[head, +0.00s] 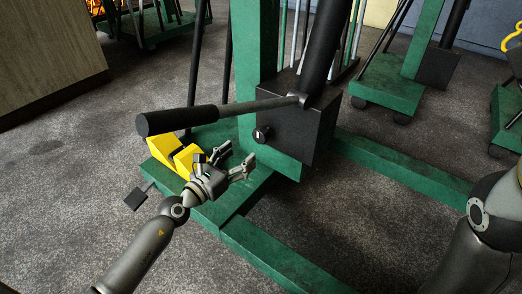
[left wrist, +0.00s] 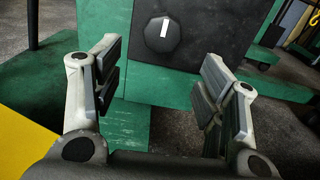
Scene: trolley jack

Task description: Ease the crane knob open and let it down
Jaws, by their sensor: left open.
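The crane knob (head: 262,134) is a small round black knob on the front of a dark box (head: 306,122) at the foot of the green crane post. In the left wrist view the knob (left wrist: 162,34) shows a white mark pointing nearly upright. My left gripper (head: 236,160) is open and empty, just below and in front of the knob. In the left wrist view its fingers (left wrist: 162,88) stand wide apart, with the knob ahead between them and apart from both. My right gripper is out of view; only part of my right arm shows at the right edge.
A pump handle (head: 215,115) with a black grip reaches left above my left gripper. Green legs (head: 400,168) run along the floor. More green cranes (head: 390,85) stand behind. Grey floor (head: 350,225) is open in front.

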